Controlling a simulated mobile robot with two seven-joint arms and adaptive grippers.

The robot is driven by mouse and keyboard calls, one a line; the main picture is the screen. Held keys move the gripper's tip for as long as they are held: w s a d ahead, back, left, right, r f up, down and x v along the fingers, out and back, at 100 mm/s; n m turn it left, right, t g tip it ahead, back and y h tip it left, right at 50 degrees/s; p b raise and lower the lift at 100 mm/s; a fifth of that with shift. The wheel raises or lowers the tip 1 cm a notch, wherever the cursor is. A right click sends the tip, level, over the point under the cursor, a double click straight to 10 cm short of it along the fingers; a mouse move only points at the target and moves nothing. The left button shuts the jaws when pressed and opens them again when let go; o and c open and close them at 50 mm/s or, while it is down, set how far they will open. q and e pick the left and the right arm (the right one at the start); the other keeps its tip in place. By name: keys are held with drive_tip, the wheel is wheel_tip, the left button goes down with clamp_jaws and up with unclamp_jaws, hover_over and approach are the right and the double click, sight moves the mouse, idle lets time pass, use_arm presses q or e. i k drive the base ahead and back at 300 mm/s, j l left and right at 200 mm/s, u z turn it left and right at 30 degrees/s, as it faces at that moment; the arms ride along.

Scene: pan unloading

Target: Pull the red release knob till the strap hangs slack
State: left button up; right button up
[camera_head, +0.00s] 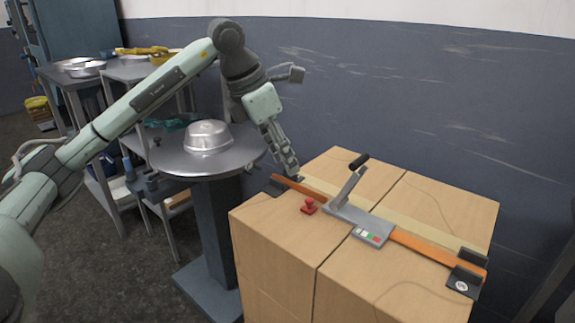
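The ratchet has a raised lever with a black handle (359,160) and a small coloured label plate. The orange strap (425,247) runs across the box tops from the far left edge to the right corner, and looks straight and flat. My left gripper (291,167) points down near the strap's far left end, up and left of the knob and apart from it. Its fingers look close together, but I cannot tell their opening. My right gripper is out of view.
The strap ends pass over dark corner protectors, one at the right (464,281). A round metal table (172,163) with an upturned pan (208,137) stands left of the boxes (275,238). Shelves stand further left. A blue-grey wall is behind.

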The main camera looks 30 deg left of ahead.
sight(309, 210)
drive_tip(key=k, duration=1)
